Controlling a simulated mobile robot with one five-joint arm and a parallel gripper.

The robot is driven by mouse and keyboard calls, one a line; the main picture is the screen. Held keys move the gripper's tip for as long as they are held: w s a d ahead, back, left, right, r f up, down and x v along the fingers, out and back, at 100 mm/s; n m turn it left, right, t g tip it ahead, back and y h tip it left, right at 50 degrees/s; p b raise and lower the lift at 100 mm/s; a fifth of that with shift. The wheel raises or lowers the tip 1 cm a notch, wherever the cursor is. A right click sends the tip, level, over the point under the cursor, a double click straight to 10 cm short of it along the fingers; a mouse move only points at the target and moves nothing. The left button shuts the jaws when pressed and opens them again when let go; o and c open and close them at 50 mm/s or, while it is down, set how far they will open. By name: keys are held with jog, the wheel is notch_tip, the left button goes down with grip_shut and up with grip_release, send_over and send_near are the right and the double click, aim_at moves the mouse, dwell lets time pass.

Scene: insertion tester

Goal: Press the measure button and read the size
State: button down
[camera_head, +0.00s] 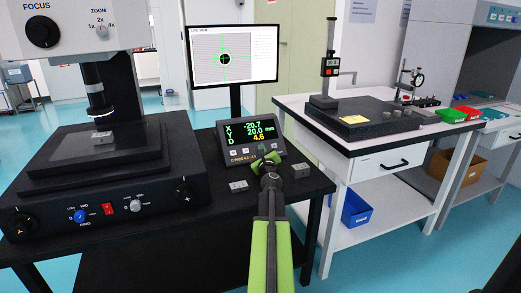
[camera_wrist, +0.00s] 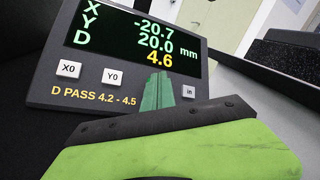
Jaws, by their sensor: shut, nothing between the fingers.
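The readout box (camera_head: 250,139) stands on the black table, its face towards me. In the wrist view its screen (camera_wrist: 135,32) reads X -20.7, Y 20.0 mm and D 4.6 in yellow. A line below reads D PASS 4.2 - 4.5. Buttons X0 (camera_wrist: 68,70), Y0 (camera_wrist: 113,76) and "in" (camera_wrist: 189,92) show. My gripper (camera_wrist: 157,90) is shut and empty, its green fingertips in front of the panel between Y0 and "in". It hides that part, so I cannot see a measure button or tell contact. My gripper (camera_head: 268,158) covers the box's lower right in the head view.
The microscope (camera_head: 97,80) stands at left, with a small metal block (camera_head: 102,137) on its stage. Two more blocks lie on the table, left (camera_head: 238,186) and right (camera_head: 301,170) of my gripper. The monitor (camera_head: 234,55) behind shows a green crosshair on a dark circle.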

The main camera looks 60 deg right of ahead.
jog(key=shift+s+a+r+p, duration=0.3)
jog(key=shift+s+r+p, duration=0.15)
jog(key=shift+r, duration=0.05)
jog(key=shift+s+a+r+p, duration=0.55)
jog(key=shift+s+r+p, duration=0.2)
jog(key=shift+r+p, duration=0.1)
jog(key=shift+s+a+r+p, duration=0.55)
jog(key=shift+s+r+p, duration=0.15)
jog(key=shift+r+p, duration=0.15)
